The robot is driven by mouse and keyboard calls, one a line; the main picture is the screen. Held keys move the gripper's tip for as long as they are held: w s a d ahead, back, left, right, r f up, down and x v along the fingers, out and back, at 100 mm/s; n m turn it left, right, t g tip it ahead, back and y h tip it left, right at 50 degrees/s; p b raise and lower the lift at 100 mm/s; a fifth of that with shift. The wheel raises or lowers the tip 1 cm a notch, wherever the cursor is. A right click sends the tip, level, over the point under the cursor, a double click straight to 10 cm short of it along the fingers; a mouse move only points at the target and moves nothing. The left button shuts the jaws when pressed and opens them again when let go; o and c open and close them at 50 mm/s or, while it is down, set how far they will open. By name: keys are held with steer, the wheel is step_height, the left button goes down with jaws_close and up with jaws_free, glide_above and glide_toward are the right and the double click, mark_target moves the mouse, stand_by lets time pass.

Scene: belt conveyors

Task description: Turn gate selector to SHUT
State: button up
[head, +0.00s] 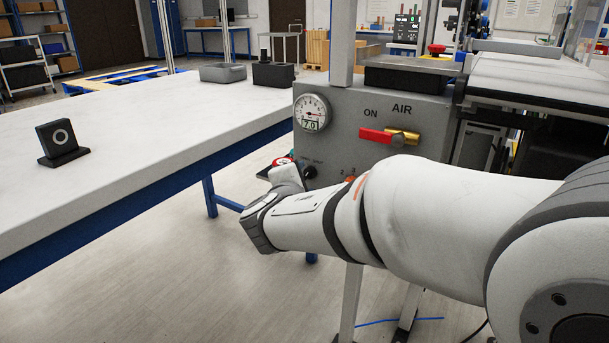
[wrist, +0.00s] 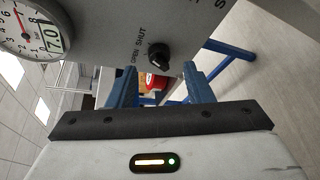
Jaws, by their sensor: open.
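The gate selector is a small black knob (wrist: 158,55) on the grey panel, beside the words OPEN and SHUT in the wrist view. Those words appear turned sideways there. Which word its pointer faces is too small to tell. In the head view the knob (head: 309,172) sits low on the panel, just right of my gripper. My gripper (wrist: 160,88) is open, with its two blue fingers apart and nothing held. The knob shows beyond the fingertips, toward the upper middle of the wrist view. In the head view my wrist partly hides the fingers.
The grey panel (head: 345,108) also carries a round gauge (head: 311,113) and a red-handled AIR valve (head: 388,136) above right. A red round part (wrist: 154,80) shows between the fingers. A white-topped bench (head: 180,120) stands left; a conveyor (head: 535,85) is right.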

steer(key=p+v, duration=0.1)
steer(key=v, duration=0.4)
steer(key=s+d+f+m+g+h, duration=0.2)
steer(key=s+d+f+m+g, duration=0.25)
steer(key=d, duration=0.35)
steer(key=s+d+f+m+g+h, duration=0.1)
steer(key=s+d+f+m+g, duration=0.3)
steer(key=d, duration=0.5)
steer(key=s+f+m+g+y, duration=0.5)
steer(key=s+f+m, duration=0.3)
steer(key=s+m, duration=0.3)
steer(key=shift+d+m+g+y, duration=0.15)
steer(key=shift+m+g+y, duration=0.2)
steer(key=shift+y, duration=0.25)
